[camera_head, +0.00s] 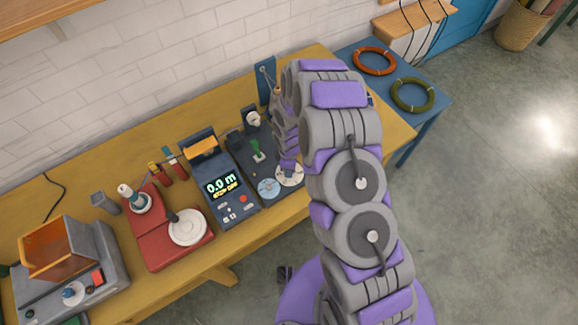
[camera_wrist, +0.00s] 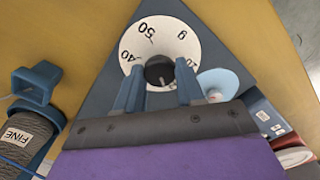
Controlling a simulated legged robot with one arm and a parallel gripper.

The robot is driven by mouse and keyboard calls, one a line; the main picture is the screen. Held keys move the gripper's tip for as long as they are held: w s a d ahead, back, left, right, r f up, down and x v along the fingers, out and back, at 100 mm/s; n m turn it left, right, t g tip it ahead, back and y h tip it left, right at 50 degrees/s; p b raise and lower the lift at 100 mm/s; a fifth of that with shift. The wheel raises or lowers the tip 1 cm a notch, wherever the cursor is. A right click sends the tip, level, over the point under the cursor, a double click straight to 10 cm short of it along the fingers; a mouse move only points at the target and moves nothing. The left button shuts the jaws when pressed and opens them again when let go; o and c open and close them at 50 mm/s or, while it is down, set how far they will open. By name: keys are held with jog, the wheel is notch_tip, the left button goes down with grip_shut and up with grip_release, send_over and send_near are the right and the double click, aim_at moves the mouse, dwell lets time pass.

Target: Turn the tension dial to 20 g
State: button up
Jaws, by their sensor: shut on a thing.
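The tension dial (camera_wrist: 165,32) is a white round face with black figures, among them 50, 40 and a g, on a dark plate. It also shows in the head view (camera_head: 291,178), under my gripper. Its black knob (camera_wrist: 159,70) stands in the middle, and I cannot make out where it points. My gripper (camera_wrist: 158,80) has one blue-grey finger on each side of the knob and is shut on it. The fingers hide the lower part of the face. In the head view my gripper (camera_head: 287,167) is mostly a blur of purple and grey above the dial.
A light blue disc (camera_wrist: 222,80) sits right beside the dial. A grey spool labelled FINE (camera_wrist: 20,140) is at the left of the wrist view. A counter (camera_head: 226,192) reading 0.0 m and a red winder (camera_head: 160,232) stand further left on the yellow bench (camera_head: 215,262).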

jog(key=shift+w+r+n, duration=0.1)
jog(key=shift+w+n, duration=0.05)
jog(key=shift+n, duration=0.25)
jog(key=o, duration=1)
jog(key=shift+o, duration=0.2)
notch_tip(320, 180, up, 17)
jog(key=p, duration=0.1)
jog(key=shift+r, duration=0.1)
dwell(0.5)
